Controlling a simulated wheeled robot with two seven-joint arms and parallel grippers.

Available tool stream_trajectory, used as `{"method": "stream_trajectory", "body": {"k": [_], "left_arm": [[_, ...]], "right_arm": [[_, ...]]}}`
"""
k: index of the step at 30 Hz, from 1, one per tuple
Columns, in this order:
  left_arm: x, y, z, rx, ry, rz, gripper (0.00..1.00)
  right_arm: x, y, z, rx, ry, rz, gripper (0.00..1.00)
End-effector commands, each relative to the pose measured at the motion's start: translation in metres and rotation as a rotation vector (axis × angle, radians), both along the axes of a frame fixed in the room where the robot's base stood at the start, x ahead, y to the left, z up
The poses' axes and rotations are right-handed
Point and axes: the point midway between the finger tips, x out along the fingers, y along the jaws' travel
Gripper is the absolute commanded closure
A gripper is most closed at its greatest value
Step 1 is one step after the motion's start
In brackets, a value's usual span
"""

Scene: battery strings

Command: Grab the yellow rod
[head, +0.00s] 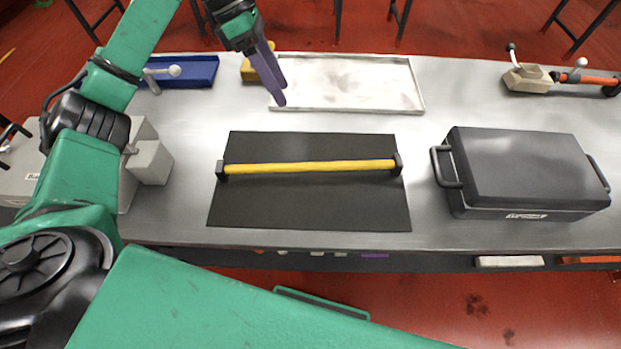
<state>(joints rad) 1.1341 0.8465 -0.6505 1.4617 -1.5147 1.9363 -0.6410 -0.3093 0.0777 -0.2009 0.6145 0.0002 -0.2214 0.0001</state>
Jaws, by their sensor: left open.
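The yellow rod (310,167) lies left to right above a black mat (310,208), its ends at two small black holders (222,171). My left gripper (281,92) has purple fingers and is open and empty. In the picture it shows above and beyond the rod, over the left end of the white tray, apart from the rod. My right gripper is not in view.
A white shallow tray (395,107) lies behind the mat. A blue tray (200,72) and a yellow block (247,70) are at the back left. A black case with handles (520,157) stands at right. A grey block (150,160) is at left. Orange-handled tool (590,79) lies back right.

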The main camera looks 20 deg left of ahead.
Motion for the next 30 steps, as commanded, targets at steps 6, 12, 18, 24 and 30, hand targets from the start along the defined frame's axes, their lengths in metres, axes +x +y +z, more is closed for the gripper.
{"method": "stream_trajectory", "body": {"k": [6,12,18,24,30], "left_arm": [[0.0,0.0,-0.075,-0.001,0.0,0.0,0.38],[-0.002,-0.01,-0.095,0.0,0.004,-0.003,0.38],[-0.005,-0.032,-0.14,-0.001,0.005,-0.002,0.38],[-0.008,-0.042,-0.165,0.0,0.004,-0.001,0.38],[-0.012,-0.055,-0.199,-0.002,0.002,-0.001,0.38]], "right_arm": [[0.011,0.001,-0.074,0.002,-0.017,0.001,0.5],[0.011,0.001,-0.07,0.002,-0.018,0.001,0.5],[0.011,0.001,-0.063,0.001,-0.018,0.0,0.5],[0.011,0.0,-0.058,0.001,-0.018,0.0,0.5],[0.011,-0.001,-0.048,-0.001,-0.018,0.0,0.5]]}}
